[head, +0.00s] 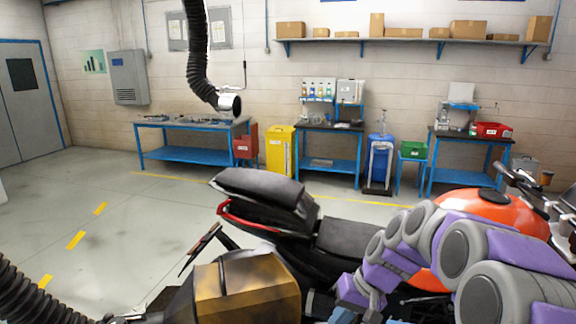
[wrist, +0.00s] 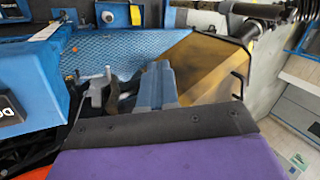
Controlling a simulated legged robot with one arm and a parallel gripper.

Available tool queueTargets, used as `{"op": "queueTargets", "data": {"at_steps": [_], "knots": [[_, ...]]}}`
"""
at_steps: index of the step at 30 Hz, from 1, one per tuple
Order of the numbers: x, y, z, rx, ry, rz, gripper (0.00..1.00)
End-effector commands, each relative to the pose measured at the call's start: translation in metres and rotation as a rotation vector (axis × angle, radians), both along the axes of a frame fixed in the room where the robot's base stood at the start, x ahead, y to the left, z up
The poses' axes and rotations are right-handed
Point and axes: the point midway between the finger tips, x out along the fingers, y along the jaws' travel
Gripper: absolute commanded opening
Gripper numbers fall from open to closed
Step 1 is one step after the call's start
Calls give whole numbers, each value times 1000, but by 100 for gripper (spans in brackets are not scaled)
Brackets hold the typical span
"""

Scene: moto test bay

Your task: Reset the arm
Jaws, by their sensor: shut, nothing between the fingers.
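My arm, with grey joints and purple links, reaches in from the right in the head view and bends down in front of the motorcycle. My gripper (wrist: 155,86) shows in the wrist view as blue-grey fingers beyond the purple link, closed together with nothing held. In the head view its end is low at the bottom edge and mostly cut off. The motorcycle has an orange tank (head: 490,211) and a black seat (head: 348,237).
A brown-gold box-shaped part (head: 247,284) stands close to my gripper; a similar surface (wrist: 208,62) shows in the wrist view. A black hose (head: 199,58) hangs from above. Blue workbenches (head: 192,156) line the back wall.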

Motion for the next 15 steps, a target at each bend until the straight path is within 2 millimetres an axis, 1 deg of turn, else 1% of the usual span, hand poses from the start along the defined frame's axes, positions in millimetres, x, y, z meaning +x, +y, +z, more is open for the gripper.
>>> {"op": "queueTargets", "data": {"at_steps": [1,3,5,7,12,14,15], "knots": [[-18,6,6,-22,7,17,0],[-45,10,10,-56,25,34,0],[-66,12,13,-83,37,46,0],[-92,13,14,-117,56,57,0],[-154,8,16,-209,88,74,0],[-177,6,14,-241,103,76,0],[-191,4,14,-264,109,76,0]]}}
